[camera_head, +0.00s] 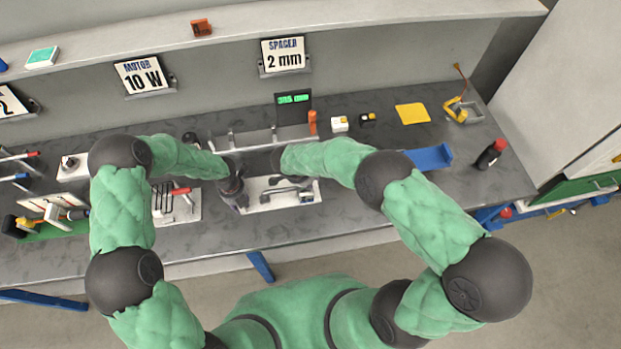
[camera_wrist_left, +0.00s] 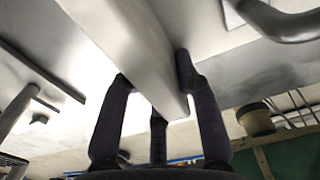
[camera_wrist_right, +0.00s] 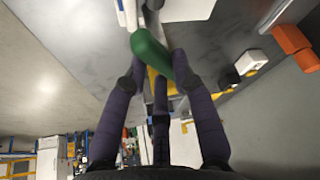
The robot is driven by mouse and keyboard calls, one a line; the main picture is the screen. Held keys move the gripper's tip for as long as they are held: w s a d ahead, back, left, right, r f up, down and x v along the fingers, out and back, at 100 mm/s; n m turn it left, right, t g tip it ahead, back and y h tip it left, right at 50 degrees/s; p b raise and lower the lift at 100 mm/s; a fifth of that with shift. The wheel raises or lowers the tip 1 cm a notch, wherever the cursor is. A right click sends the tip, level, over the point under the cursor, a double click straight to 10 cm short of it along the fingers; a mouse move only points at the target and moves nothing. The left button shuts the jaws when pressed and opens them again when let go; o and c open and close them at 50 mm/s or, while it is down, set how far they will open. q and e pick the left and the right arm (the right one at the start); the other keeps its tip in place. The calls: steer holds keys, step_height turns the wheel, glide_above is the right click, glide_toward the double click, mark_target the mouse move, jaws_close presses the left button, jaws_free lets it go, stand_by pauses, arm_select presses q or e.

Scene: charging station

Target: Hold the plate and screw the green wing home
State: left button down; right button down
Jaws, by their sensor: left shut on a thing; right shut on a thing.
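In the left wrist view a thick white plate (camera_wrist_left: 125,45) runs between the purple fingers of my left gripper (camera_wrist_left: 155,85), which is shut on its edge. In the head view my left gripper (camera_head: 234,190) is at the left end of the white plate with a grey handle (camera_head: 290,190). In the right wrist view my right gripper (camera_wrist_right: 156,78) is shut on the rounded green wing (camera_wrist_right: 150,48), with one finger on each side. In the head view my right forearm hides the right fingers and the green wing, and the wing's thread cannot be seen.
A grey bench (camera_head: 365,215) carries a fixture with a red handle (camera_head: 178,200) to the left. Behind the plate are a rack with a green display (camera_head: 293,99), an orange block (camera_head: 312,122) and a white button box (camera_head: 340,124). A blue tray (camera_head: 430,157) lies to the right.

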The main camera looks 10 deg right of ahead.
steer(key=m+g, duration=0.1)
steer(key=m, duration=0.2)
steer(key=m+g, duration=0.1)
steer(key=m, duration=0.2)
steer(key=shift+w+a+m+h, duration=0.15)
steer(key=shift+m+h, duration=0.15)
steer(key=shift+m, duration=0.1)
steer(key=shift+g, duration=0.3)
steer(key=c, duration=1)
jaws_free()
steer(key=v, duration=1.2)
steer(key=shift+a, duration=0.1)
